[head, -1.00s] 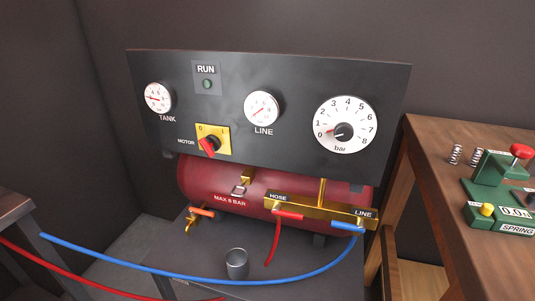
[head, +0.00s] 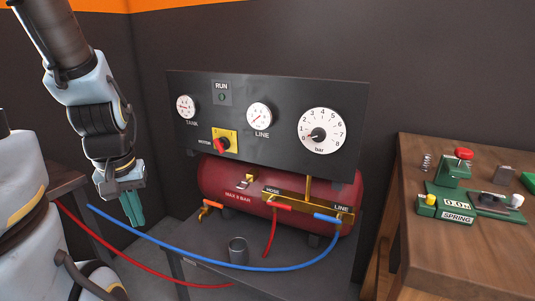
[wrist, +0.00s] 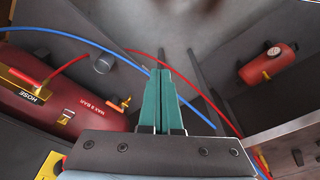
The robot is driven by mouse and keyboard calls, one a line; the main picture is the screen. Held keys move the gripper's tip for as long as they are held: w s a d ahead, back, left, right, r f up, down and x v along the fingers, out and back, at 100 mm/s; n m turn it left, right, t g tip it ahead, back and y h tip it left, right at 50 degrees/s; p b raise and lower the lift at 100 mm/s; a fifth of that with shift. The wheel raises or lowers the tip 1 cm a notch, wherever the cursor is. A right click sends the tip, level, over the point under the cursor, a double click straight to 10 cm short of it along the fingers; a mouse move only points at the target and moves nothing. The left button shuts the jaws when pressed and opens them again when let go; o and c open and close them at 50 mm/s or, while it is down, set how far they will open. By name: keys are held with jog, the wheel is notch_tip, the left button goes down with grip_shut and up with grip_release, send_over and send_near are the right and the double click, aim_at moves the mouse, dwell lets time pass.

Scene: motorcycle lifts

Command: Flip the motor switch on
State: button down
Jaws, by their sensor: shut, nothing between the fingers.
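The motor switch is a red knob (head: 221,146) on a yellow plate (head: 233,138) labelled MOTOR, on the black panel (head: 280,105). The knob looks turned toward the lower left in the earlier head view. My gripper (head: 133,208) hangs to the left of the panel, lower than the switch, with its green fingers pointing down. The fingers are shut and empty, and clear of the switch. In the wrist view the closed green fingers (wrist: 162,100) point away from the camera, and a corner of the yellow plate (wrist: 42,172) shows at lower left.
A red tank (head: 222,185) sits under the panel. A blue hose (head: 180,252) and a red hose (head: 120,254) loop in front. A metal cup (head: 238,251) stands on the grey stand. A wooden bench (head: 460,255) with a spring tester (head: 447,200) is at right.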

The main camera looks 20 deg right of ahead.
jog(key=shift+s+d, duration=0.15)
jog(key=shift+d, duration=0.15)
jog(key=w+d+r+m+t+h+p, duration=0.1)
jog(key=w+d+r+m+t, duration=0.15)
jog(key=w+d, duration=0.55)
jog(key=w+d+r+m+t+h+p, duration=0.1)
jog(key=w+d+m+t+h, duration=0.2)
jog(key=d, duration=0.8)
jog(key=s+d+r+m+t+y, duration=0.2)
jog(key=d+r+m+t+y, duration=0.3)
jog(key=d, duration=0.4)
jog(key=shift+s+m+t+p, duration=0.2)
jog(key=shift+m+t+p, duration=0.25)
jog(key=shift+m, duration=0.4)
jog(key=shift+f, duration=0.1)
